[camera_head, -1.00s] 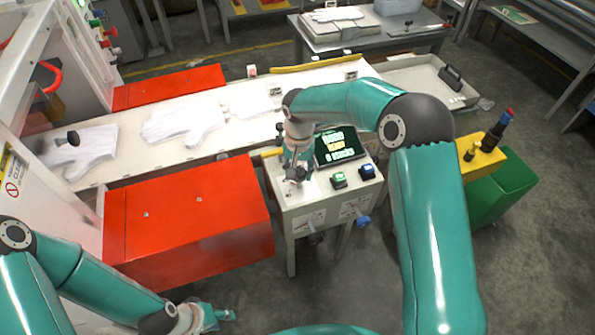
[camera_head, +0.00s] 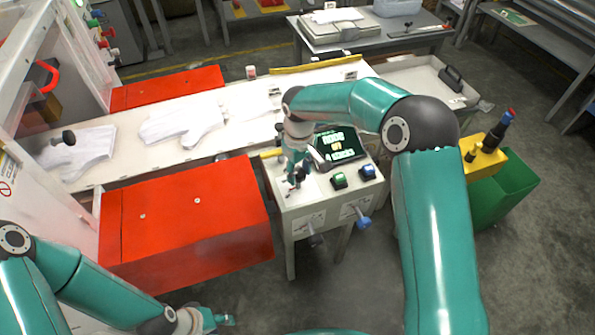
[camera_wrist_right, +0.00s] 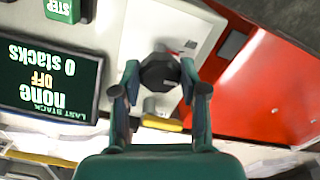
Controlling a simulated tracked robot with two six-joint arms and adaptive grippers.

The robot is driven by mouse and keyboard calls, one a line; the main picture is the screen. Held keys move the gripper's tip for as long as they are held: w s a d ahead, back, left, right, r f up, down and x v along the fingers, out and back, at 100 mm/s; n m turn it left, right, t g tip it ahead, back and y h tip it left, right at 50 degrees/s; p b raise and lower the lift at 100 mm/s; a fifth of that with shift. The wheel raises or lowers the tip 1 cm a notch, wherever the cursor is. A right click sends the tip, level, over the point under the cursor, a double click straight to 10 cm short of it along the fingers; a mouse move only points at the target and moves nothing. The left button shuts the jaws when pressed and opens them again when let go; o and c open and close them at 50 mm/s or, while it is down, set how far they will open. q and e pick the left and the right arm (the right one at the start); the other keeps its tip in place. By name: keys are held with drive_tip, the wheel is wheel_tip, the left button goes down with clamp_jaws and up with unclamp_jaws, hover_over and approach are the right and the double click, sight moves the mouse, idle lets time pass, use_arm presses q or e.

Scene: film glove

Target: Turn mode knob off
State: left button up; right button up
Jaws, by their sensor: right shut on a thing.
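The dark mode knob (camera_wrist_right: 160,72) stands on the pale top of the control box (camera_wrist_right: 175,28). In the right wrist view my right gripper (camera_wrist_right: 160,80) has one finger on each side of the knob and is shut on it. In the head view my right gripper (camera_head: 294,181) is at the left part of the control box (camera_head: 315,198) and hides the knob. The screen (camera_wrist_right: 48,78) reads "none", "OFF" and "0 stacks". My left gripper (camera_head: 226,320) is low at the bottom edge of the head view, away from the box; its fingers are too small to judge.
A green button (camera_head: 339,180) and a blue button (camera_head: 367,172) sit right of the gripper. A red cover (camera_head: 190,220) stands close on the left. White gloves (camera_head: 182,124) lie on the conveyor (camera_head: 120,160) behind. A green bin (camera_head: 505,190) is at right.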

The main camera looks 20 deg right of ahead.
sight(300, 172)
drive_tip(key=shift+w+n, duration=0.1)
drive_tip(key=shift+n, duration=0.5)
drive_tip(key=o, duration=1.1)
drive_tip(key=shift+o, duration=0.2)
wheel_tip(300, 172, up, 12)
drive_tip(key=shift+d+f, duration=0.1)
